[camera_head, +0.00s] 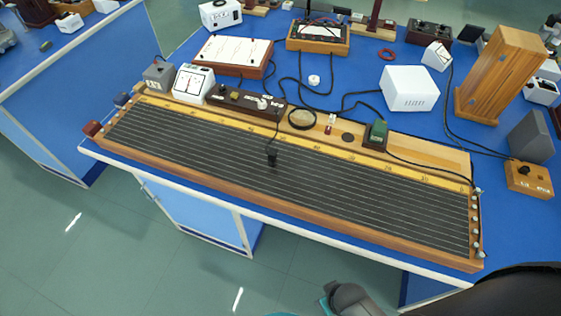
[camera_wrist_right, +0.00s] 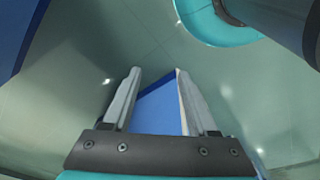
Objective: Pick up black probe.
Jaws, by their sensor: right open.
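The black probe (camera_head: 272,157) is small and dark and sits on the dark, white-striped board (camera_head: 200,146) at the front of the bench. A thin cable runs from it up toward the dark switch box (camera_head: 246,99). My right gripper (camera_wrist_right: 160,100) is open and empty in the right wrist view, with floor and a blue bench panel behind its fingers. The probe does not show in that view. My right gripper's fingers are not clear in the head view, where a grey arm part of mine shows at the bottom. My left gripper is not in view.
Behind the board stand a white meter (camera_head: 194,84), a round lens-like disc (camera_head: 302,119), a green-topped block (camera_head: 376,134) and a white box (camera_head: 409,88). A tall wooden stand (camera_head: 500,75) rises at the right. Black cables cross the blue bench top.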

